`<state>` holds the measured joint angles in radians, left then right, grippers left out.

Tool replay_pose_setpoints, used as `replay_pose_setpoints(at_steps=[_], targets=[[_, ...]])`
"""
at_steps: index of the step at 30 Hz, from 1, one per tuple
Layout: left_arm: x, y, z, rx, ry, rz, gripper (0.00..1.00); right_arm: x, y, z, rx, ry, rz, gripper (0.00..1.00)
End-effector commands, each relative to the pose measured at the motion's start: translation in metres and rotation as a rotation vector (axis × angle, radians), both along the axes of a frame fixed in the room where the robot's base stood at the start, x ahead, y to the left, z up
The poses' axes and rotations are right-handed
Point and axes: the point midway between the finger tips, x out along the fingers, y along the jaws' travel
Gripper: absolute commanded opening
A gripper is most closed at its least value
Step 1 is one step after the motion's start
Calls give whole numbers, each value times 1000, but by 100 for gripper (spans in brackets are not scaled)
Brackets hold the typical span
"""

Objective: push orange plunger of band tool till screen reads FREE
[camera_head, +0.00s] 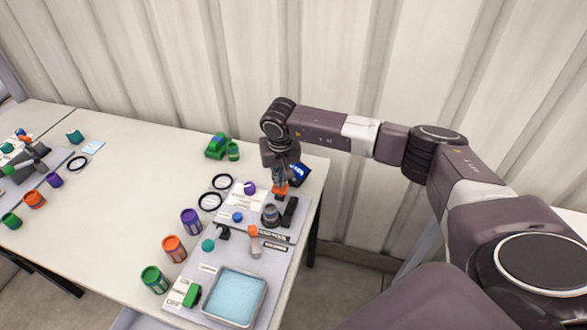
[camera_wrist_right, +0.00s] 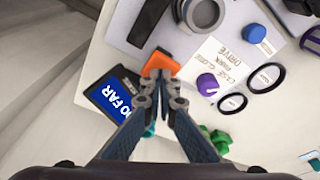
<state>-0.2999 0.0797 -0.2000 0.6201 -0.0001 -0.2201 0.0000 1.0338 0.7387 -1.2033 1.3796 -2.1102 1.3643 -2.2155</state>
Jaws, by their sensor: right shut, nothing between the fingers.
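The orange plunger (camera_head: 281,190) of the band tool is at the right end of the table. In the right wrist view the orange plunger (camera_wrist_right: 161,63) lies just beyond my fingertips. My right gripper (camera_head: 281,183) points down at it, shut with nothing between the fingers. In the wrist view the right gripper's tips (camera_wrist_right: 157,80) are at the plunger's near edge; I cannot tell whether they touch. The blue screen (camera_wrist_right: 117,100) shows "O FAR", its first part hidden; it also shows in the head view (camera_head: 301,172). My left gripper is out of view.
A dark round fitting (camera_head: 271,213) stands near the plunger. A purple knob (camera_wrist_right: 207,84) and black rings (camera_head: 210,201) lie to its left in the head view. A tray of blue material (camera_head: 265,290) is at the front. Green parts (camera_head: 217,146) stand at the back.

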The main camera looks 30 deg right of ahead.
Motion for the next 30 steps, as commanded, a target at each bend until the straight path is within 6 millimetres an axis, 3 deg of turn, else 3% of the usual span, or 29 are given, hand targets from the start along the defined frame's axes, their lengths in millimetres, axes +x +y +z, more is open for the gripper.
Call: replay_pose_setpoints(at_steps=[20, 30], targets=[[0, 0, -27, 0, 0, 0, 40, 0, 0, -30, 0, 1, 0, 0], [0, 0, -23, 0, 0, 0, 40, 0, 0, -25, -1, 1, 0, 0]])
